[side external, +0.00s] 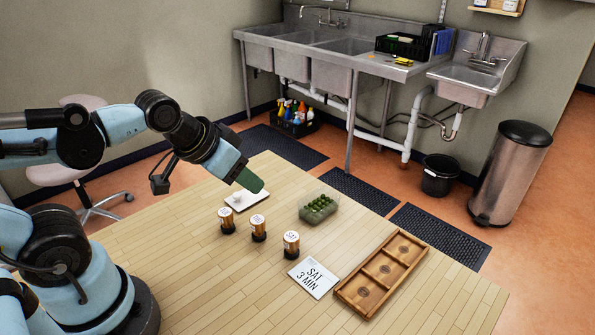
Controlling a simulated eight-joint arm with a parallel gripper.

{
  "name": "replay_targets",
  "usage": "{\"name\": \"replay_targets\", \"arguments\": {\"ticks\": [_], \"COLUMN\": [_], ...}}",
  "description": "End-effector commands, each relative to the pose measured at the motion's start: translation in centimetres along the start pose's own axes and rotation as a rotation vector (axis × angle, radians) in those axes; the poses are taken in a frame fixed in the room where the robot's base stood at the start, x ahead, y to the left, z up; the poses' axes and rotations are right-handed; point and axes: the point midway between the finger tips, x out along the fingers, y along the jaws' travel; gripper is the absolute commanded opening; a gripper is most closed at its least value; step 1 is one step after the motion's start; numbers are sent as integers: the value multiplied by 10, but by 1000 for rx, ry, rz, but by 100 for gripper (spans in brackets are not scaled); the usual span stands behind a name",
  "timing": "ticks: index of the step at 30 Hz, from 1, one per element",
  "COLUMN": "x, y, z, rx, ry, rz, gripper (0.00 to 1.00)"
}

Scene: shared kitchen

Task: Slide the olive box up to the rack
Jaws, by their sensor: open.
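The olive box (309,215), a small clear tub filled with green olives, sits on the wooden table near its far edge. The rack (344,292), a brown wooden tray with three compartments, each with a round mark, lies to the right of the box and nearer the camera. Bare table separates the two. My gripper (250,183), with green fingers, is open and points down to the right. In the picture it is left of the box, over or near a white board, and apart from the box. Its exact height is hard to tell.
A card reading "SAT 3 MIN" (313,278) lies left of the rack. The white board (246,202) holds a small white item.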

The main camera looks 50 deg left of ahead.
Motion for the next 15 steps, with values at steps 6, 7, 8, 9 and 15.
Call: {"name": "replay_targets", "arguments": {"ticks": [6,7,8,9,15], "x": [0,0,0,0,0], "y": [0,0,0,0,0], "z": [0,0,0,0,-3], "rx": [0,0,0,0,-24], "ry": [0,0,0,0,-10], "rz": [0,0,0,0,4], "gripper": [43,43,43,43,21]}}
